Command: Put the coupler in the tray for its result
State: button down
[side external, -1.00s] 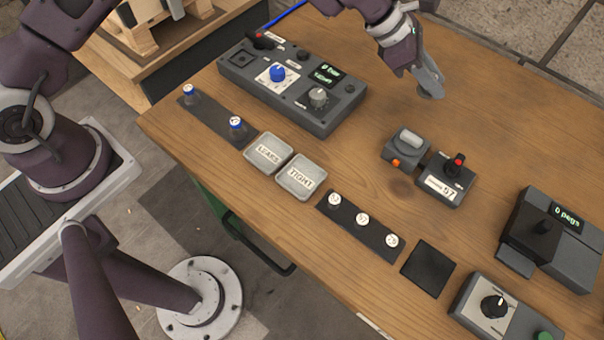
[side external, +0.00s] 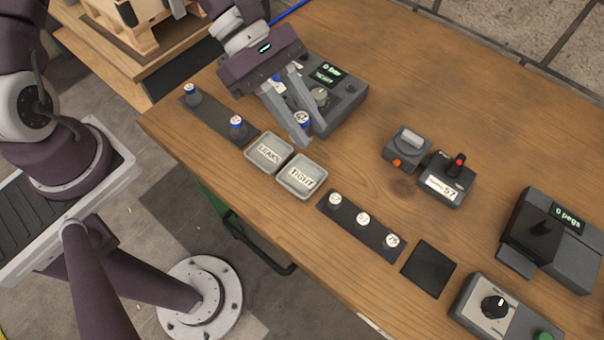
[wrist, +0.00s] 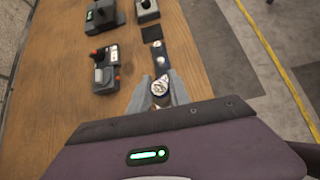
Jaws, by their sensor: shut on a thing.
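My gripper (side external: 298,120) is shut on a coupler (side external: 302,118) with a pale round cap and a blue band. It holds the coupler beside the near edge of the grey test unit, above and behind the trays. In the wrist view the coupler (wrist: 160,88) sits between the two fingers. The LEAKS tray (side external: 269,153) and the TIGHT tray (side external: 302,177) lie side by side, both empty. The test unit (side external: 345,100) is partly hidden by my gripper. Its display (side external: 325,74) appears to read 0 bar and TIGHT.
Two blue-banded couplers (side external: 237,126) stand on a dark strip left of the trays. A strip with three numbered pieces (side external: 362,220) and a black pad (side external: 428,270) are right of them. Two small grey devices (side external: 447,180) stand mid-table.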

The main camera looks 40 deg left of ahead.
aim_at(316, 187)
notch_tip(316, 187, down, 14)
jog(key=shift+r, duration=0.1)
dwell(0.4)
jog(key=c, duration=1.5)
grip_release()
